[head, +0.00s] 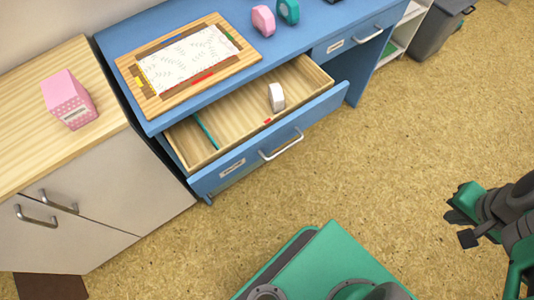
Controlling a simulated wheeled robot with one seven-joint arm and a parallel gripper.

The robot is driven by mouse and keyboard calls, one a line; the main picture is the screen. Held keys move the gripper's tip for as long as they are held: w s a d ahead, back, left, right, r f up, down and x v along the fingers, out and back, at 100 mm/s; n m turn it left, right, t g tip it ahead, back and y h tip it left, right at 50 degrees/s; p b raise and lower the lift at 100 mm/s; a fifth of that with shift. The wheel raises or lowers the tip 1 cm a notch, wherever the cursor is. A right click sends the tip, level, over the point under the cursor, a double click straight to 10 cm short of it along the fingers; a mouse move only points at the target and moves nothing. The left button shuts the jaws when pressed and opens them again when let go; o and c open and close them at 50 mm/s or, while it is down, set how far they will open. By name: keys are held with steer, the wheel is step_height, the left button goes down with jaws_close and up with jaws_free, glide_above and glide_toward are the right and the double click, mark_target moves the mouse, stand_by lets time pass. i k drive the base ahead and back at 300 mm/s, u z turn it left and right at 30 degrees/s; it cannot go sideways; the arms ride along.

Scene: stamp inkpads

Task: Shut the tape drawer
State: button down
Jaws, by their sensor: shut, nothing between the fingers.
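A wide drawer (268,145) in the blue desk (305,42) is pulled well out. It has a blue front, a silver bar handle (282,144) and a small label that I cannot read. Inside lie a white rounded item (276,97), a thin teal strip (206,131) and a small red piece by the front wall. My gripper (458,215), green and dark grey, is shut and empty at the right, over the floor, well apart from the drawer front and its handle.
A second, smaller desk drawer (350,40) at the right is closed. A wooden board with paper (130,70) and pink and teal tape dispensers are on the desktop. A light-topped cabinet (110,150) stands left. The floor (390,150) before the drawer is clear.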

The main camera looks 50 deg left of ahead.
mark_target(243, 122)
steer(key=k, duration=0.75)
steer(key=u, duration=2.05)
steer(key=i, duration=0.5)
steer(key=u, duration=0.05)
